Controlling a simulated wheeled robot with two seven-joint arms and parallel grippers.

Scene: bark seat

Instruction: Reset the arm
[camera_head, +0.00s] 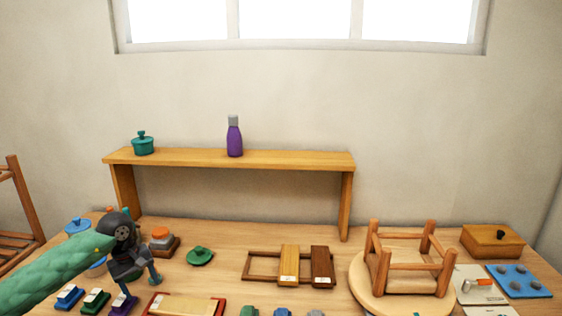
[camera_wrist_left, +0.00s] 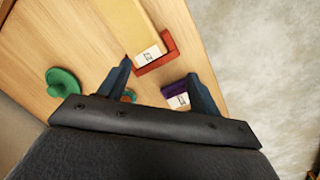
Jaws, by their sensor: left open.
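My left arm, with a green sleeve, comes in from the left in the head view. Its dark gripper (camera_head: 140,288) points down over the left front of the table, near the small blue, green and purple blocks. In the left wrist view the gripper (camera_wrist_left: 159,69) is open, its two fingers apart with nothing held between them. Beyond and between the fingers show a red-edged tray (camera_wrist_left: 168,58) with a yellow block (camera_wrist_left: 130,25) and part of a purple block (camera_wrist_left: 175,90). My right gripper is not in view.
A wooden shelf (camera_head: 270,160) holds a teal pot (camera_head: 143,145) and a purple bottle (camera_head: 234,138). A green lid (camera_head: 200,257) lies right of my gripper. Wooden frames (camera_head: 262,268) sit mid-table. An upturned stool (camera_head: 378,272) stands at right, near a wooden box (camera_head: 482,244) and blue board (camera_head: 520,284).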

